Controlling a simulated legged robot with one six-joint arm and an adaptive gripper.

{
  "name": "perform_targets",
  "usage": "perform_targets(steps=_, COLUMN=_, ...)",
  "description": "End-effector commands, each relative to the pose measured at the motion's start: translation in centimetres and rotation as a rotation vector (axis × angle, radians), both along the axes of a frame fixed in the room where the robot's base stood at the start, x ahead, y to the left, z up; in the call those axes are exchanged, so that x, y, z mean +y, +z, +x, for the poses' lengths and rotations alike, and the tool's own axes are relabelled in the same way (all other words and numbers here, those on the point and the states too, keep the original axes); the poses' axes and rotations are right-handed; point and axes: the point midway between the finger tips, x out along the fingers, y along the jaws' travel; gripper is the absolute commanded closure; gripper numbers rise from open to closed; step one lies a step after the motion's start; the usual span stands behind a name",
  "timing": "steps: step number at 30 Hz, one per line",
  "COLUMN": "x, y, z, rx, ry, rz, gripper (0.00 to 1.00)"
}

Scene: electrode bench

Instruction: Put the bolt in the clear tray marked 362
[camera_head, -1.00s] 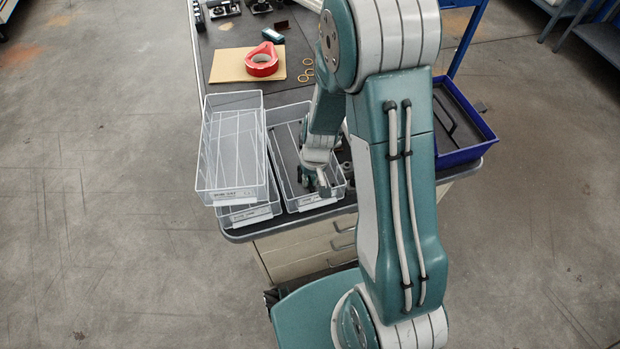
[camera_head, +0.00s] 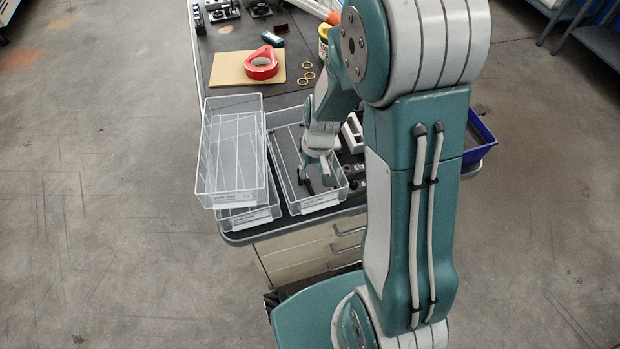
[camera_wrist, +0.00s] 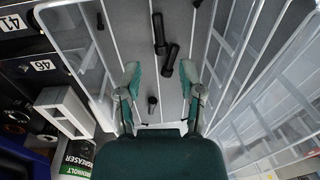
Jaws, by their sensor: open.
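My gripper (camera_head: 318,180) is over the near end of a clear tray (camera_head: 313,203) on the bench. In the wrist view my gripper (camera_wrist: 160,73) has its green-tipped fingers wide apart, with nothing clamped between them. Several dark, bolt-like pieces lie on the tray floor; a thick one (camera_wrist: 170,60) is between and just beyond the fingertips, a small one (camera_wrist: 152,104) nearer the palm. I cannot tell which is the task's bolt. To the left, another clear tray (camera_head: 232,150) sits stacked on a lower one (camera_head: 250,216). The front labels are too small to read.
A white block with openings (camera_wrist: 66,110) and a degreaser can (camera_wrist: 76,158) stand beside the tray. A blue bin (camera_head: 480,140) is at the bench's right edge, partly behind my arm.

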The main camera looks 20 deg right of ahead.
Motion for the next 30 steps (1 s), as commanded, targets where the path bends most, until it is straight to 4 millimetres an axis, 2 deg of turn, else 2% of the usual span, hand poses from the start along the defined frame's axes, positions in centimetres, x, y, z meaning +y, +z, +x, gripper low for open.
perform_targets(steps=1, x=-0.1, y=1.1, z=0.1, rx=-0.006, ry=-0.001, rz=-0.001, gripper=0.5)
perform_targets(steps=6, x=-0.5, y=4.2, z=0.1, rx=-0.006, ry=-0.001, rz=-0.001, gripper=0.5)
perform_targets(steps=14, x=-0.7, y=6.5, z=0.0, rx=-0.006, ry=-0.001, rz=-0.001, gripper=0.5)
perform_targets(steps=17, x=-0.6, y=8.0, z=-0.4, rx=-0.031, ry=0.002, rz=-0.007, gripper=0.5)
perform_targets(steps=24, x=-0.3, y=14.2, z=-2.8, rx=-0.143, ry=0.002, rz=-0.033, gripper=0.5)
perform_targets(steps=30, x=-0.2, y=18.6, z=-5.6, rx=-0.237, ry=-0.002, rz=-0.055, gripper=0.5)
